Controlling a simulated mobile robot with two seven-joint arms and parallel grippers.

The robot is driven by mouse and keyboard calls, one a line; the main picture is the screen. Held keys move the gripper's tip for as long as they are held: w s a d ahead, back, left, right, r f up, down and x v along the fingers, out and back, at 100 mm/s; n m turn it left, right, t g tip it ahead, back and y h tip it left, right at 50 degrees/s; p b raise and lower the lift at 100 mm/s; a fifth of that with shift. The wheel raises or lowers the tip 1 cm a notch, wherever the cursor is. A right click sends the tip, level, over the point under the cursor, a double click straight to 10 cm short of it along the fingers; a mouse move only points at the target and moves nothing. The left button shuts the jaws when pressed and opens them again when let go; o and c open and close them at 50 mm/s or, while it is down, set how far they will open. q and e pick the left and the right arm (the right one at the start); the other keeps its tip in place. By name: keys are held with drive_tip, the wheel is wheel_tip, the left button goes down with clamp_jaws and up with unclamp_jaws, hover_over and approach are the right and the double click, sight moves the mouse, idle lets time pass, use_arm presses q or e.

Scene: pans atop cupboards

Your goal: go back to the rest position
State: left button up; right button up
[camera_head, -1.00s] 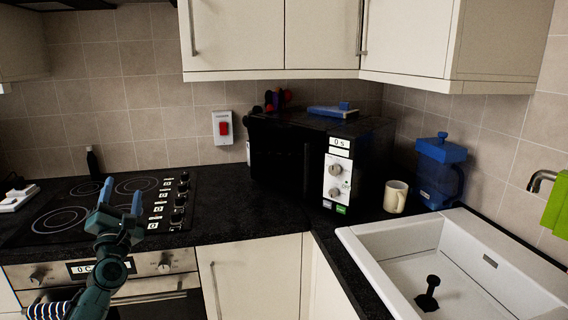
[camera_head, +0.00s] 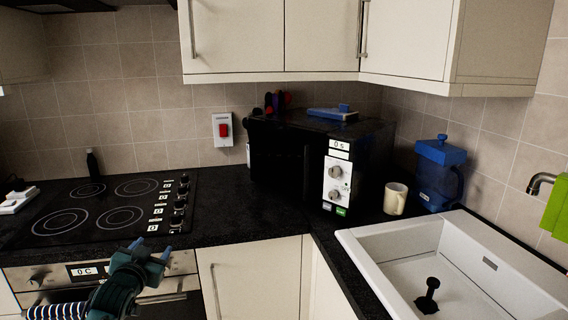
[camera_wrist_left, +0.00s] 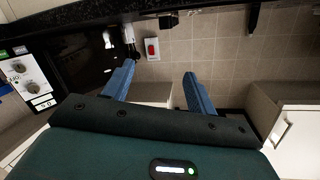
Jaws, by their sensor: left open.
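My left gripper (camera_head: 151,250) is low in the head view, in front of the oven and the counter's front edge, with blue fingertips pointing up and right. It is open and empty. In the left wrist view, the two blue fingers (camera_wrist_left: 158,92) stand apart with nothing between them. My right gripper is not in view.
A black hob (camera_head: 110,208) lies left on the dark counter above the oven. A black microwave (camera_head: 290,165) stands in the corner, with a cream mug (camera_head: 395,198) and blue jug (camera_head: 438,175) beside it. A white sink (camera_head: 395,238) is at right. Wall cupboards (camera_head: 320,35) hang above.

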use_arm(q)
drive_tip(key=s+d+f+g+h, duration=0.3)
drive_tip(key=s+d+f, duration=0.6)
drive_tip(key=s+f, duration=0.5)
drive_tip(key=s+d+f+g, duration=0.1)
drive_tip(key=s+d+f, duration=0.1)
drive_tip(key=s, duration=0.5)
drive_tip(key=s+d+f+g+h, duration=0.1)
drive_tip(key=s+d, duration=0.3)
drive_tip(key=s, duration=0.4)
drive_tip(key=s+d+f, duration=0.3)
drive_tip(key=s, duration=0.4)
drive_tip(key=shift+s+g+h, duration=0.2)
drive_tip(key=shift+g+h, duration=0.1)
drive_tip(key=shift+g, duration=0.1)
drive_tip(key=shift+d, duration=0.1)
